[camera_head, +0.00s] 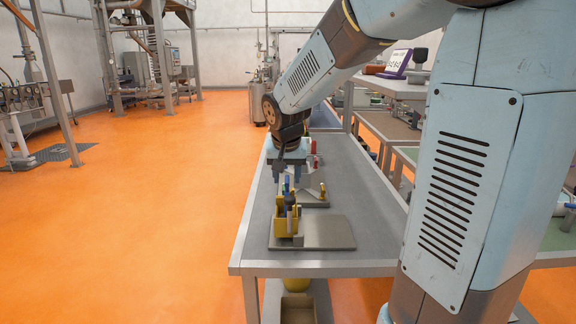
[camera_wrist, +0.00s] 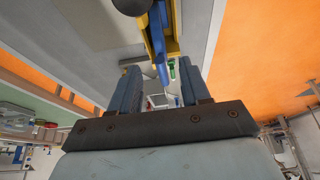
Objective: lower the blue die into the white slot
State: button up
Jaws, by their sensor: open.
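My gripper (camera_head: 289,176) is open above the table, just behind the yellow holder. In the wrist view its two dark blue-grey fingers (camera_wrist: 159,68) stand apart. A slim blue piece (camera_wrist: 157,38), perhaps the blue die, lies along the yellow holder (camera_wrist: 173,30) ahead of the fingertips. In the head view, blue shows just above the yellow holder (camera_head: 286,226), close to the fingers; I cannot tell whether they touch. A small whitish part (camera_wrist: 160,100) shows between the fingers; I cannot tell whether it is the white slot.
The grey table (camera_head: 345,195) has clear room to the right. A red-topped part (camera_head: 314,160) stands behind the gripper, and a small green item (camera_wrist: 172,70) shows near the fingers. Shelving (camera_head: 400,88) stands right.

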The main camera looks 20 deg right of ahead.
aim_at(286, 192)
jog(key=x, duration=0.9)
grip_shut()
dwell(0.4)
jog(key=c, duration=0.6)
grip_release()
grip_shut()
jog(key=shift+w, duration=0.1)
jog(key=shift+a+r, duration=0.1)
jog(key=shift+r, duration=0.2)
dwell(0.6)
